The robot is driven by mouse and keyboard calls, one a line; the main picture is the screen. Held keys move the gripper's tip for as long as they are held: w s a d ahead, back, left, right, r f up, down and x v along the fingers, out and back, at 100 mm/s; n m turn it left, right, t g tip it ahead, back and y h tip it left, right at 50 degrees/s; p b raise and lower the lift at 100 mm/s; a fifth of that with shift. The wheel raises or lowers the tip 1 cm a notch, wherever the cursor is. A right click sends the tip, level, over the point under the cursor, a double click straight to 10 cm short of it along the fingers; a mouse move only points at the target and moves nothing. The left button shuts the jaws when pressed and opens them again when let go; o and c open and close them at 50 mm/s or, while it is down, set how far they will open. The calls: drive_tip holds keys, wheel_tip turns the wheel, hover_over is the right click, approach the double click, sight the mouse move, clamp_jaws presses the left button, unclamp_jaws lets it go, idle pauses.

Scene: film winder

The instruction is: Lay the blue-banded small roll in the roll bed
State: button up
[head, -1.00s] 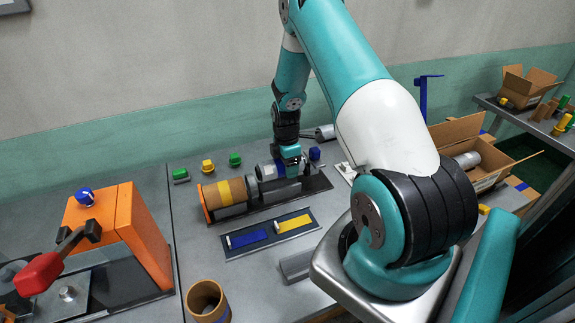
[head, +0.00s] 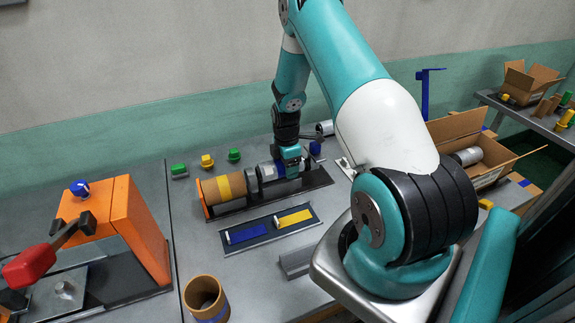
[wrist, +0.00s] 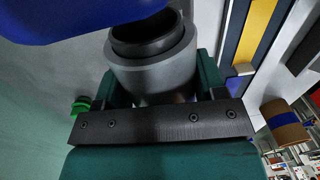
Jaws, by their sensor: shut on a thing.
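My gripper (head: 288,172) is shut on a light grey small roll (head: 265,171), with a bit of blue beside the jaws. In the wrist view the roll (wrist: 152,72) lies between the jaws, showing a dark core at its open end. It is over the long dark roll bed (head: 318,183); I cannot tell whether it rests there. A dark grey disc (head: 252,181) stands between the two rolls.
A blue knob (head: 315,148) is close right of my gripper. A panel with blue and yellow strips (head: 270,231) lies in front. A tan tube (head: 206,297) stands at the front, an orange machine (head: 130,230) at left. An open carton (head: 480,150) is at right.

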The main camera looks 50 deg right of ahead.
drive_tip(key=shift+f, duration=0.45)
drive_tip(key=shift+f+b, duration=0.1)
drive_tip(key=shift+b, duration=0.25)
drive_tip(key=shift+s+a+f+b, duration=0.25)
drive_tip(key=shift+a+f+b, duration=0.1)
drive_tip(key=shift+f+b, duration=0.35)
drive_tip(key=o, duration=1.1)
drive_tip(key=shift+f, duration=0.1)
drive_tip(key=r+b, duration=0.1)
drive_tip(key=r, duration=0.5)
drive_tip(key=w+r+b, duration=0.1)
drive_tip(key=r, duration=0.6)
drive_tip(key=d+r+b, duration=0.1)
drive_tip(key=r, duration=0.5)
drive_tip(key=shift+w+r, duration=0.15)
drive_tip(key=shift+w, duration=0.05)
